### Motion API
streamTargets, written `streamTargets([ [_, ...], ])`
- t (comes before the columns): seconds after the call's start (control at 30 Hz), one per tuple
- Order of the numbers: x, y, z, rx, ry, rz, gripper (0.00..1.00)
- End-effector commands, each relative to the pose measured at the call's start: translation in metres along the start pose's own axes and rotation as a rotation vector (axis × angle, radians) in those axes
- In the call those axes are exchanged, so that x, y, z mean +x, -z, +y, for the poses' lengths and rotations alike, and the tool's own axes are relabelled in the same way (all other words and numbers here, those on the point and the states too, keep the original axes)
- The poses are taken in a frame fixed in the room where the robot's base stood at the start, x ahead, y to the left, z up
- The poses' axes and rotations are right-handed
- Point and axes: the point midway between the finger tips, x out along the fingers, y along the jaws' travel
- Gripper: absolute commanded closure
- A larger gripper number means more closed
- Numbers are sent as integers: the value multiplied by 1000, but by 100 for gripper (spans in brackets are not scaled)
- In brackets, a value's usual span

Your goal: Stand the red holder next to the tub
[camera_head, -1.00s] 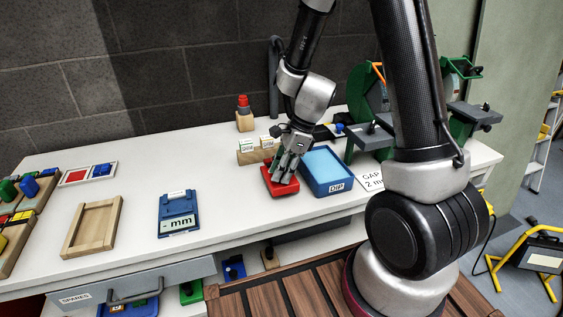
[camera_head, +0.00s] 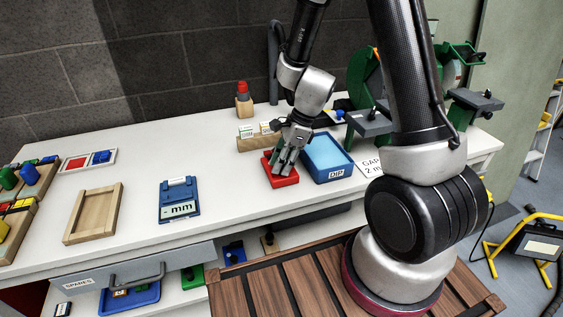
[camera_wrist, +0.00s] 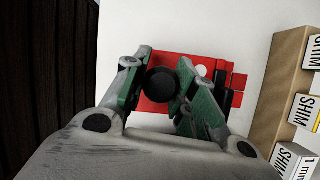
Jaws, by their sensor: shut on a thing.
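The red holder (camera_head: 281,178) lies on the white bench, just left of the blue tub (camera_head: 328,168) marked "DIP". A narrow gap or contact between the two is hard to tell. My gripper (camera_head: 284,167) points down over the holder, its fingers closed on it. In the wrist view the red holder (camera_wrist: 160,76) shows beneath and between the green-padded fingers of my gripper (camera_wrist: 168,88), with a round dark part between them. The fingers hide part of the holder. The tub is not visible in the wrist view.
A wooden rack of shim cards (camera_head: 252,143) stands behind the holder. A blue "mm" gauge (camera_head: 179,200) and a wooden frame (camera_head: 93,213) lie to the left. A green machine (camera_head: 365,90) stands right of the tub. The bench between gauge and holder is clear.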

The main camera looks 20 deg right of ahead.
Motion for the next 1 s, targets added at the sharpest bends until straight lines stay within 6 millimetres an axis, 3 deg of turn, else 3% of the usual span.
streamTargets([
  [0.1,2,1,0,0,1,0,100],
  [0.13,2,1,0,0,1,0,71],
  [0.27,2,1,0,0,1,0,48],
  [0.67,-6,0,-1,-1,2,-1,48],
  [1.0,-75,0,-2,-1,6,-2,48],
])
